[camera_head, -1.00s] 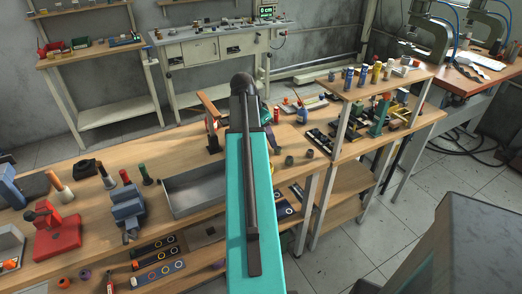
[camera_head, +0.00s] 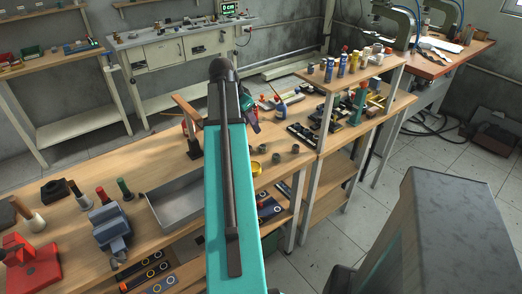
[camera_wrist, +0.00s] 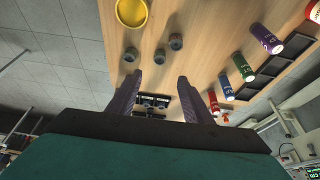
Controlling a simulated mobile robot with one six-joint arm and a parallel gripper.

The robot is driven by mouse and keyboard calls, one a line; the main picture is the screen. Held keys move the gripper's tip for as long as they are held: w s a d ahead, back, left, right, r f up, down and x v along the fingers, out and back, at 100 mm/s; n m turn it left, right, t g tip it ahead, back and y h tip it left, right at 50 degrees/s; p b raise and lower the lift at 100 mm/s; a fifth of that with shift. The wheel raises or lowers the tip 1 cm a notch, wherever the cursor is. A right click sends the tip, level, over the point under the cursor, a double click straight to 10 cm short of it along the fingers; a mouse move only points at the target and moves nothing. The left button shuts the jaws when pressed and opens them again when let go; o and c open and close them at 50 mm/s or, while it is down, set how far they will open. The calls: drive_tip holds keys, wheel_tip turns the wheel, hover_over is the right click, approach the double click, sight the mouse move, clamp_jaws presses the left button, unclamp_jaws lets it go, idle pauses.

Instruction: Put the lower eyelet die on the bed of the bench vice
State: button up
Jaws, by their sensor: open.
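Three small grey-green cylinders stand on the wooden bench top (camera_head: 160,215): a left one (camera_wrist: 131,54), a middle one (camera_wrist: 158,55) and a right one (camera_wrist: 176,41) in the wrist view. I cannot tell which is the lower eyelet die. My gripper (camera_wrist: 160,88) is open and empty, its fingers apart and pointing toward the cylinders.
A yellow round dish (camera_wrist: 131,12) lies beside the cylinders. A grey metal tray (camera_head: 172,205) sits between the vice and my arm. Several coloured bottles (camera_wrist: 243,67) and a black rack (camera_wrist: 272,62) stand at the wrist view's right. A raised shelf (camera_head: 350,72) stands farther right.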

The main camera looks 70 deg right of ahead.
drive_tip(key=p, duration=0.1)
approach(262, 146)
drive_tip(key=shift+x, duration=1.35)
drive_tip(key=shift+s, duration=0.2)
drive_tip(key=shift+p+x, duration=1)
drive_tip(key=shift+x, duration=1.55)
drive_tip(key=shift+w, duration=0.1)
clamp_jaws()
